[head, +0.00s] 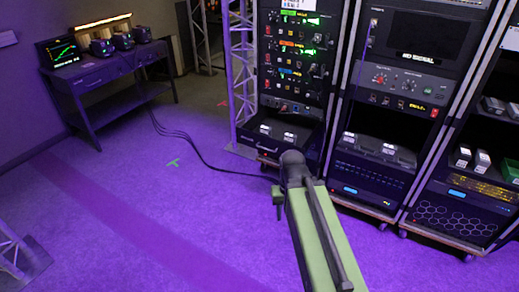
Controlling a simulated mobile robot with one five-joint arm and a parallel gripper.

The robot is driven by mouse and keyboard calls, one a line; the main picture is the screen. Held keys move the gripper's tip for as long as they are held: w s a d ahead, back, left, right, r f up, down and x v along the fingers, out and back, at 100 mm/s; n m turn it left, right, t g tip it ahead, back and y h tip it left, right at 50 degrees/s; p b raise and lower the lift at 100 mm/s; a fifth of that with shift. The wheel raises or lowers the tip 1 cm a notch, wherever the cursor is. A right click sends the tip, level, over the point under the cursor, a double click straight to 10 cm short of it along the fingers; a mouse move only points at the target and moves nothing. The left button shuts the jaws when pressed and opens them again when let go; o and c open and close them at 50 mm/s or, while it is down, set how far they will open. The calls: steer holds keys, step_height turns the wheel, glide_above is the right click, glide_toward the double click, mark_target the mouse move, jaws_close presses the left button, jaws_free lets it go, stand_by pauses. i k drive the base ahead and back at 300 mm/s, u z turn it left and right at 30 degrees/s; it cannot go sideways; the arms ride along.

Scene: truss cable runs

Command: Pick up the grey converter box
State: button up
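Several small pale grey boxes sit on the rack shelves, and I cannot tell which is the converter box. A pair of boxes (290,137) lies in the open bottom bay of the left rack. More boxes (388,149) lie in the middle rack's low bay. Two boxes (482,161) stand on the right rack's lower shelf, and others (493,105) lie on the shelf above. My green arm reaches up from the bottom edge towards the racks. Its dark joint is in front of the left rack's base. I cannot make out my gripper's fingers.
A dark workbench (110,77) with a lit screen (63,51) and several small devices stands at the left. Black cables (190,142) run from it across the floor to the left rack.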

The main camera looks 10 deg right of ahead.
mark_target(288, 138)
steer(key=u, duration=0.25)
steer(key=i, duration=1.1)
steer(key=u, duration=0.25)
steer(key=i, duration=1.85)
steer(key=z, duration=0.4)
